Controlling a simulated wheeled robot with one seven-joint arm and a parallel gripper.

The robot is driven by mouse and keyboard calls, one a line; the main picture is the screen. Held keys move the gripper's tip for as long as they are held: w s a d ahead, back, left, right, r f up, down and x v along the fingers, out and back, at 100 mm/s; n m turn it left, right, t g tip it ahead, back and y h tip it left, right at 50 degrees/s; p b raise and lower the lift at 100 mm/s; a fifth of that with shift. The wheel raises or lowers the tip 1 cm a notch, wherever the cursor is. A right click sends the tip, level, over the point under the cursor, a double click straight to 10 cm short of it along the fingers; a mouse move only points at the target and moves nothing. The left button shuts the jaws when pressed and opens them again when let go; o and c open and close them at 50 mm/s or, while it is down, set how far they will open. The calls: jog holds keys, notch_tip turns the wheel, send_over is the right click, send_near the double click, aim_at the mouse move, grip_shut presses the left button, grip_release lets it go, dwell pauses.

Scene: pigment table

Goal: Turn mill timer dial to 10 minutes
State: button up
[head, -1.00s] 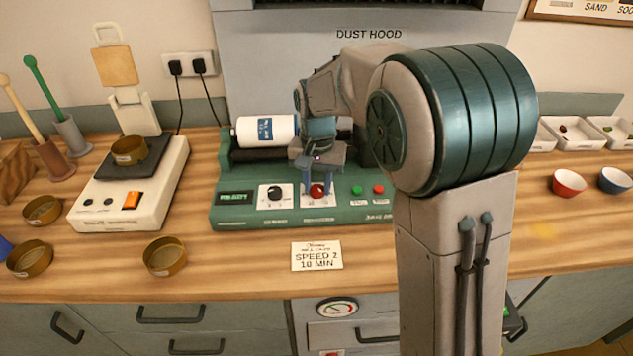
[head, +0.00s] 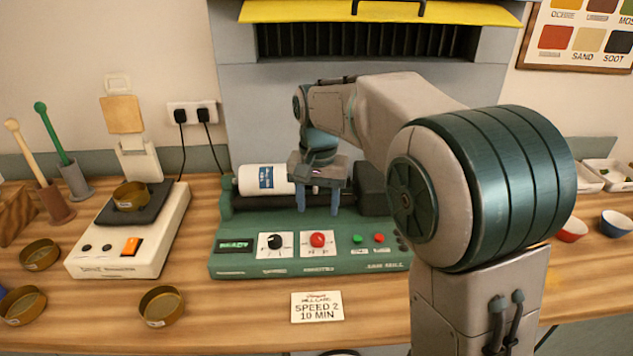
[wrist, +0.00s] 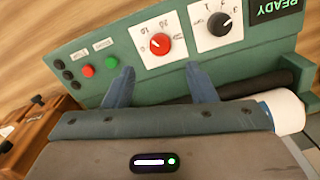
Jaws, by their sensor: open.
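The red timer dial (head: 318,240) sits on a white scale plate on the green mill's front panel. It shows clearly in the wrist view (wrist: 160,44), where its numbered scale is upside down and the setting is too small to read surely. My gripper (head: 320,206) is open and empty, above the panel and clear of the dial. In the wrist view my gripper's fingers (wrist: 160,86) stand apart, on either side of the dial's line. The instruction card (head: 317,306) in front reads speed 2, 10 min.
A black speed dial (head: 275,241) and a green READY display (head: 234,245) are left of the red dial. Green (head: 357,239) and red (head: 379,238) buttons are right of it. A white jar (head: 264,179) lies on the rollers behind. A scale (head: 128,240) stands left.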

notch_tip(320, 180, up, 5)
jog(key=shift+r, duration=0.2)
dwell(0.3)
jog(key=s+d+f+n+t, duration=0.1)
jog(key=s+d+f, duration=0.3)
jog(key=s+d, duration=0.3)
jog(key=s+d+f+n+t, duration=0.1)
jog(key=s+d+f, duration=0.4)
jog(key=s, duration=0.9)
jog(key=shift+d+t, duration=0.4)
jog(key=shift+d, duration=0.8)
jog(key=shift+f, duration=0.1)
